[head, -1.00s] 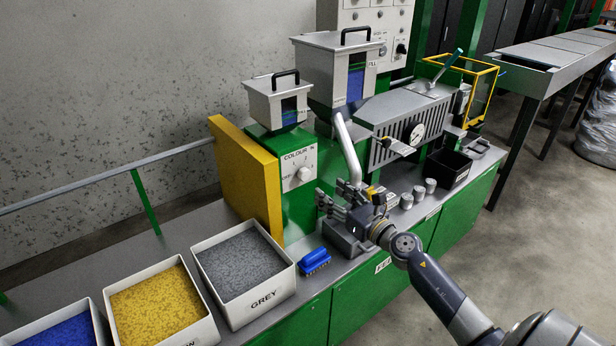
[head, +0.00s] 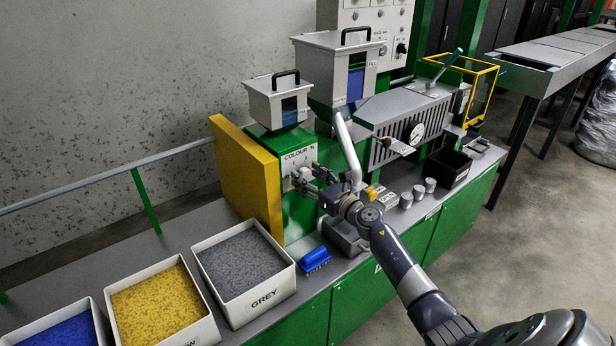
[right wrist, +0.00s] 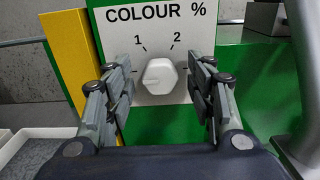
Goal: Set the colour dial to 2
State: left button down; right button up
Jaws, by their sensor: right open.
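The colour dial (right wrist: 160,76) is a white knob on a white plate (right wrist: 115,35) headed "COLOUR %". In the right wrist view the marks 1 and 2 show above the knob, and my fingers cover the plate to either side. I cannot tell which mark the knob points to. My right gripper (head: 302,178) is open in front of the plate, with one finger on each side of the knob and a visible gap on both sides. In the head view the gripper largely hides the knob. My left gripper is not in view.
The yellow panel (head: 240,175) stands left of the dial's green housing. A slanted metal pipe (head: 348,150) runs down close to the right of my gripper. A blue brush (head: 315,259) and the grey-filled bin (head: 243,262) sit on the bench below.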

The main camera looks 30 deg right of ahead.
jog(key=shift+w, duration=0.2)
jog(key=c, duration=1.1)
jog(key=shift+o, duration=0.2)
